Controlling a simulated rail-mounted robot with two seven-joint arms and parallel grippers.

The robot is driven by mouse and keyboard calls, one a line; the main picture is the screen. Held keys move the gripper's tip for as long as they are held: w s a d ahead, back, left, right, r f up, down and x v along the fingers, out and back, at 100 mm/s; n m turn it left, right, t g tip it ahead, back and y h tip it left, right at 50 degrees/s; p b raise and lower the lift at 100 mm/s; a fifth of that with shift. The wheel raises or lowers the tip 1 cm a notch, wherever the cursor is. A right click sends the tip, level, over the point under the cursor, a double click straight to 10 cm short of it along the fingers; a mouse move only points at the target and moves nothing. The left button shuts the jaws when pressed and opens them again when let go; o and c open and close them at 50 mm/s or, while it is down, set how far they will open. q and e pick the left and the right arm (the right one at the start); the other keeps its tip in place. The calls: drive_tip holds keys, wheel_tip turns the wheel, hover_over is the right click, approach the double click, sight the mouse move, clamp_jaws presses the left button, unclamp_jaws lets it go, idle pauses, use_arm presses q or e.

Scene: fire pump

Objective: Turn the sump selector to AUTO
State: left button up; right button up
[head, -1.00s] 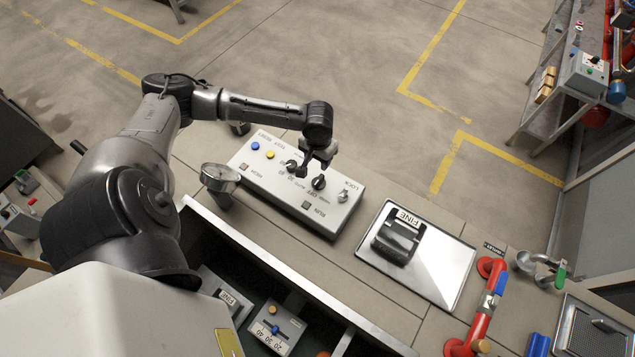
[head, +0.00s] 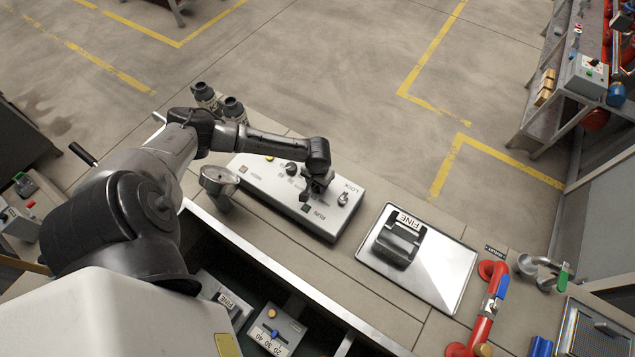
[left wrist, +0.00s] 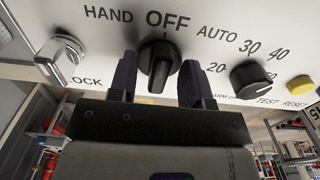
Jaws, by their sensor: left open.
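The control box (head: 265,200) lies on the bench. My left gripper (head: 317,190) is over the box's right part and hides the selector in the head view. In the left wrist view its two dark fingers stand open, one on each side of the knob, with a visible gap at each side. My right gripper is in neither view.
Beside the selector are a key lock (left wrist: 62,55) and a second black knob (left wrist: 250,78). A metal tray with a dark FINE holder (head: 398,240) lies to the right. An open drawer (head: 270,285) is in front.

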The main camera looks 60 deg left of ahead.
use_arm(q)
drive_tip(key=shift+f, duration=0.15)
drive_tip(key=shift+c, duration=0.3)
clamp_jaws()
